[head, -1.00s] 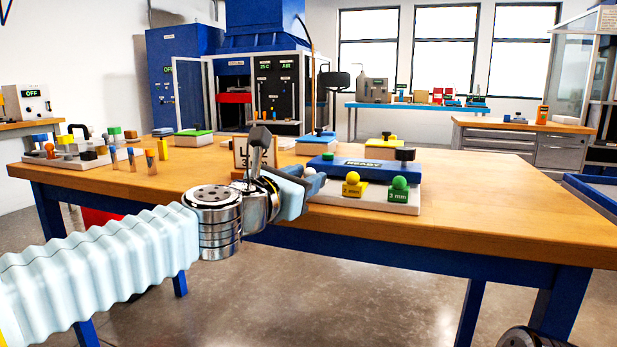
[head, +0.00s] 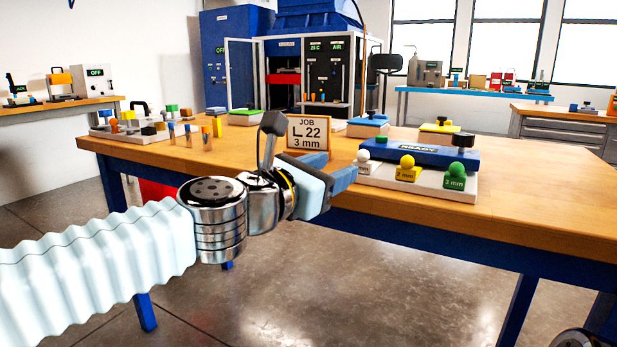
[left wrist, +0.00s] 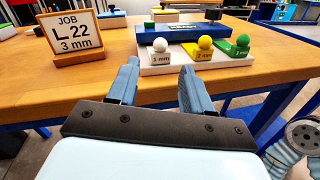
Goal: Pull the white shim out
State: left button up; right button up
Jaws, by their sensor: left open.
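The white shim (left wrist: 159,57) has a round white knob and a tag reading 1 mm in the left wrist view. It sits at the left of the front row on the white base of a blue block (left wrist: 190,36). In the head view its white knob (head: 364,156) shows just beyond my left gripper. My left gripper (head: 342,171) is open and empty, short of the base. In the left wrist view its two fingers (left wrist: 157,84) point at the row, with the white shim between them and farther off. My right gripper is not clearly seen.
A yellow 2 mm shim (head: 407,170) and a green 3 mm shim (head: 455,177) stand right of the white one. A job sign (head: 308,134) reading L 22, 3 mm stands to the left. The wooden table (head: 540,215) is clear at right.

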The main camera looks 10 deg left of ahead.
pick_arm(q)
jog(key=v, duration=0.6)
jog(key=shift+p, duration=0.45)
jog(key=w+a+f+m+g+y+p, duration=0.1)
jog(key=w+f+m+g+y, duration=0.2)
jog(key=f, duration=0.8)
jog(key=w+a+f+m+g+p, duration=0.1)
jog(key=w+f+m+g, duration=0.2)
jog(key=f, duration=0.9)
jog(key=w+f+m+g+y+p, duration=0.1)
jog(key=w+f+m+y, duration=0.3)
jog(key=f, duration=0.7)
jog(key=s+a+f+m+g+h+p, duration=0.15)
jog(key=s+f+m, duration=0.35)
jog(key=f, duration=0.5)
jog(key=s+f+m+g+p, duration=0.1)
jog(key=s+f+m+g, duration=0.25)
jog(key=s+f, duration=0.4)
jog(key=s+f+m+g, duration=0.3)
jog(key=s+f+m, duration=0.4)
jog(key=s+f, duration=0.4)
jog(key=shift+d+m+h+p, duration=0.3)
jog(key=shift+d+m+h, duration=0.05)
jog(key=shift+d+h, duration=0.1)
